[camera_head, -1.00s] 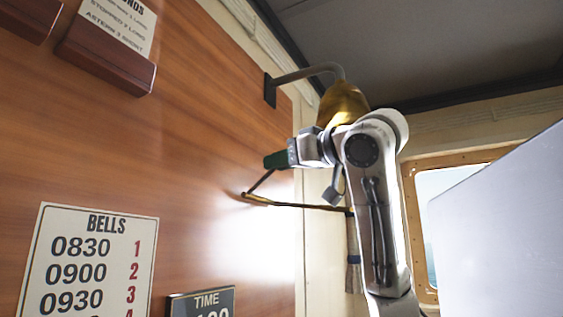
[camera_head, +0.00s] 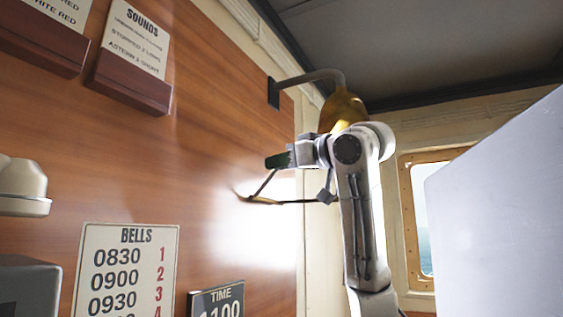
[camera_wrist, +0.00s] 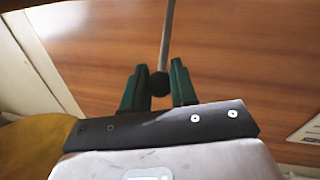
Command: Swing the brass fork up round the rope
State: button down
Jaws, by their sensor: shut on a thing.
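The brass fork (camera_head: 262,200) shows low on the wood panel, with a thin bar running right towards my arm. Its right end is hidden behind my arm. A thin rod (camera_wrist: 167,40) rises from the fork to my gripper (camera_head: 277,161) and ends in a dark knob (camera_wrist: 160,84). My gripper is shut on this knob, which shows between the green fingers in the wrist view (camera_wrist: 158,85). I cannot make out the rope; my arm covers the space below the brass bell (camera_head: 342,108), which hangs from a grey wall bracket (camera_head: 310,76).
The wood panel (camera_head: 215,130) carries a bells board (camera_head: 128,268), a time sign (camera_head: 216,300) and a sounds sign (camera_head: 132,43). A pale flat surface (camera_head: 500,200) stands close on the right, before a brass-framed window (camera_head: 406,205).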

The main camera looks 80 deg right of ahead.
jog(key=c, duration=0.9)
grip_release()
jog(key=shift+s, duration=0.1)
jog(key=b+v, duration=0.1)
jog(key=v, duration=0.9)
jog(key=shift+s+a+b, duration=0.25)
jog(key=shift+b, duration=0.05)
jog(key=shift+s, duration=0.1)
